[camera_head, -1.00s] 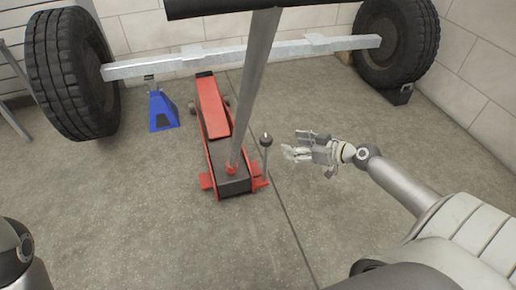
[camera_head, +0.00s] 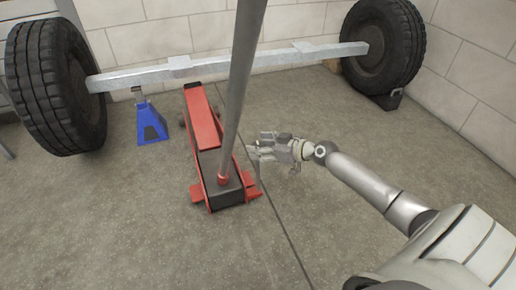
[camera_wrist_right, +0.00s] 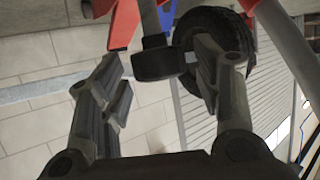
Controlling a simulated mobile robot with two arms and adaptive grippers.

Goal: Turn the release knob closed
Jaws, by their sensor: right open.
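The red floor jack (camera_head: 205,125) stands on the floor left of the middle, with a long grey handle (camera_head: 240,85) rising from its rear. My right gripper (camera_head: 262,148) is open beside the handle's base, to its right. In the head view the gripper covers the top of the thin release rod, so its knob is hidden there. In the right wrist view a dark knob-like part (camera_wrist_right: 158,65) on a grey rod shows between the open fingers (camera_wrist_right: 160,75). Contact with either finger is not clear. My left gripper is out of view.
A metal axle beam (camera_head: 225,65) spans the back between two big tyres (camera_head: 55,85) and (camera_head: 383,45). A blue jack stand (camera_head: 150,122) is under the beam at left. A dark wheel chock (camera_head: 388,100) sits by the right tyre. The floor in front is clear.

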